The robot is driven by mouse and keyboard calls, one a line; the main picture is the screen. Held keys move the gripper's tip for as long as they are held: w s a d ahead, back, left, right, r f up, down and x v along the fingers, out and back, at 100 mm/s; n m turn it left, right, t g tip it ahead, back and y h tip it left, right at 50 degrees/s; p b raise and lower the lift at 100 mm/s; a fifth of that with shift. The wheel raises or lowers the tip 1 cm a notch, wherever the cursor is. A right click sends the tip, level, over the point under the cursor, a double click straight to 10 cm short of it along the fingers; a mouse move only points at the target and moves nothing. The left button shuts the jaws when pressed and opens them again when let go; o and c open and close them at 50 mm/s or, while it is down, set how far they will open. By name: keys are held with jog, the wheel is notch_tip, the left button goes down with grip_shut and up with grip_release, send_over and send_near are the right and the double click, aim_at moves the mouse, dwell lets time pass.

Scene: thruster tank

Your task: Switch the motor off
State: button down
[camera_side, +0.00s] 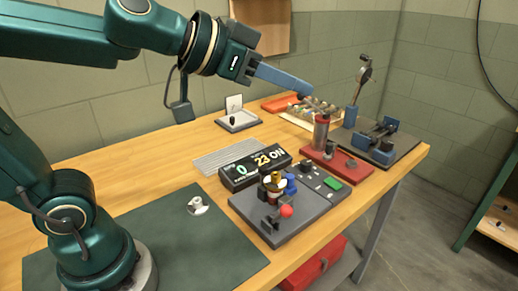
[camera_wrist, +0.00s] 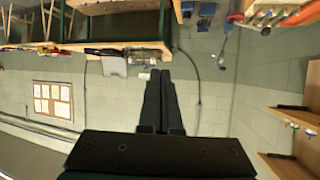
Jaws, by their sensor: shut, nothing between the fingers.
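A black display box (camera_side: 255,168) on the bench reads "0", "23" and "ON". In front of it is a grey board (camera_side: 245,207) with a red round knob (camera_side: 287,211), blue and brass-coloured parts, a black block and a green patch (camera_side: 333,183). I cannot tell which part is the motor's switch. My gripper (camera_side: 308,91) is shut and empty, raised well above the bench, behind and above the board and apart from it. In the wrist view my closed fingers (camera_wrist: 162,75) point toward the wall; the board does not show clearly there.
A red base (camera_side: 355,168) with a dark red-topped cylinder (camera_side: 321,132) stands right of the board. A vise (camera_side: 375,140) and an upright lever tool (camera_side: 357,95) are at the far right. A green mat (camera_side: 225,250) with a small white part (camera_side: 198,206) lies at the front left.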

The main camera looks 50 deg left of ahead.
jog(key=w+a+f+n+y, duration=0.2)
jog(key=w+a+f+y, duration=0.15)
jog(key=w, duration=0.45)
notch_tip(320, 180, down, 11)
jog(key=w+d+g, duration=0.1)
jog(key=d+g, duration=0.1)
jog(key=g, duration=0.1)
jog(key=shift+w+d+f+n+y, duration=0.15)
jog(key=shift+n+y, duration=0.25)
jog(key=shift+y, duration=0.05)
jog(key=shift+w, duration=0.1)
send_over(332, 179)
jog(key=s, duration=0.3)
jog(key=f, duration=0.7)
jog(key=shift+w+d+f, duration=0.15)
jog(key=shift+d+f, duration=0.05)
jog(key=shift+d, duration=0.15)
jog(key=shift+a+f, duration=0.15)
jog(key=shift+f, duration=1.6)
